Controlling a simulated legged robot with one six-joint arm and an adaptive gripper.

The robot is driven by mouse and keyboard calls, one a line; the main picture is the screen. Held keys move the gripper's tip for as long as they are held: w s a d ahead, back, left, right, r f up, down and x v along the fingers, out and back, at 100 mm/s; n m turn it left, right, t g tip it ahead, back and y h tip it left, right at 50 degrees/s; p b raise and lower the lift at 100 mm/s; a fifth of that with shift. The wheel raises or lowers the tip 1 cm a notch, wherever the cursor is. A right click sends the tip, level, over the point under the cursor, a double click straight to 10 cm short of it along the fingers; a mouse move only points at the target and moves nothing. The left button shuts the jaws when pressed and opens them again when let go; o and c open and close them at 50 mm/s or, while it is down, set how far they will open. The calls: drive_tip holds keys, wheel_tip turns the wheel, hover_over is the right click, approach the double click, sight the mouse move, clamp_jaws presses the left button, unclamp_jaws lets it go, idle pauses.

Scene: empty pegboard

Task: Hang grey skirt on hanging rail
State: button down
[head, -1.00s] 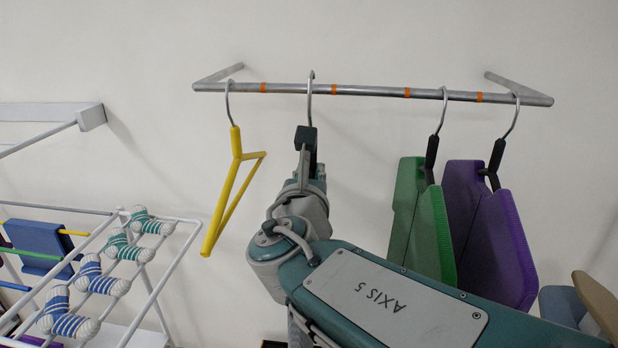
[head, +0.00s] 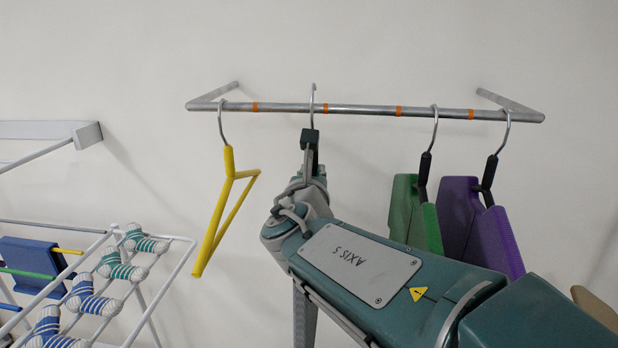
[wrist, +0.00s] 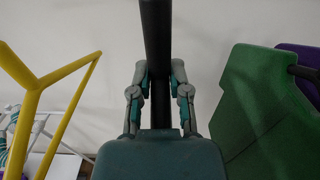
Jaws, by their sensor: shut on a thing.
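My gripper (head: 309,152) is shut on the black neck of a hanger (head: 310,137). In the wrist view both fingers (wrist: 160,90) press on this neck (wrist: 156,35) from either side. The hanger's metal hook rises past the hanging rail (head: 360,109), its top above the bar. I cannot tell whether it rests on the bar or hovers at it. A grey panel (head: 305,318), seemingly the grey skirt, hangs below my gripper, mostly hidden by my arm.
A yellow hanger (head: 213,232) hangs left of my gripper. A green garment (head: 404,208) and a purple garment (head: 459,215) hang to the right. Orange bands mark the rail. A white drying rack (head: 170,238) with striped socks (head: 120,262) stands lower left.

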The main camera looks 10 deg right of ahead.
drive_tip(key=shift+x, duration=1.2)
drive_tip(key=shift+w+f, duration=0.15)
drive_tip(key=shift+f, duration=1.15)
